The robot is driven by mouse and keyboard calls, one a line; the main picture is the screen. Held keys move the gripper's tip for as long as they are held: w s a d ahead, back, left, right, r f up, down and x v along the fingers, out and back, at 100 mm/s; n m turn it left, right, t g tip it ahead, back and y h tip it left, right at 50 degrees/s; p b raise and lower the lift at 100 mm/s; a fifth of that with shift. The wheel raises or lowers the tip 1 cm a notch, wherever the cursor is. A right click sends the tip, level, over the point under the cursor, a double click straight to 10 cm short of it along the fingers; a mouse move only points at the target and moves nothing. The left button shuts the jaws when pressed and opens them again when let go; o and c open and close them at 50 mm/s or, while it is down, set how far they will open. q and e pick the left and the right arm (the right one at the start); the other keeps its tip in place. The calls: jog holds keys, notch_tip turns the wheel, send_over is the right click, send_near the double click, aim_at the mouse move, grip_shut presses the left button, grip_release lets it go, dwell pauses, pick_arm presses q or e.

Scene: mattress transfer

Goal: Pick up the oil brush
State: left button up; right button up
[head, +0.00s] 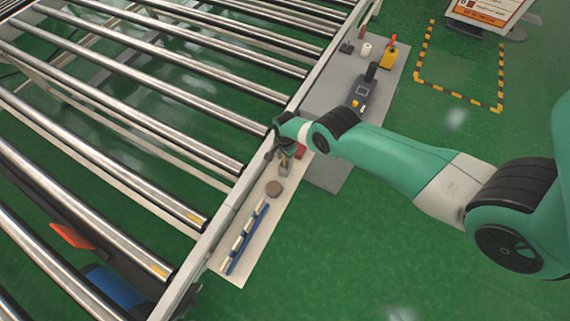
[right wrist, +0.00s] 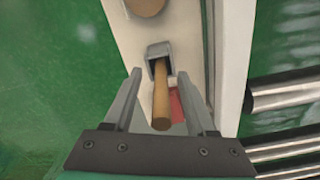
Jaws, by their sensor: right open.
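What looks like the oil brush (right wrist: 161,98), with a wooden handle and a grey head, lies on a pale shelf beside the rollers. In the right wrist view its handle points toward my gripper and lies between the two fingers. In the head view the brush (head: 284,166) shows small, just below my right gripper (head: 271,150). My right gripper (right wrist: 160,76) is open, with one finger on each side of the brush. I cannot tell whether either finger touches it. My left gripper is not in view.
A brown round piece (head: 274,188) and a blue strip with white pieces (head: 245,240) lie on the shelf nearby. A red item (right wrist: 176,106) is beside the handle. A dark tool (head: 362,92) and a yellow item (head: 388,58) stand farther back. Metal rollers (head: 150,122) fill the left.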

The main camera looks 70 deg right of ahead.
jog(key=shift+r, duration=0.1)
grip_shut()
jog(key=shift+r, duration=0.1)
dwell(0.3)
notch_tip(320, 180, up, 10)
jog(key=p, duration=1)
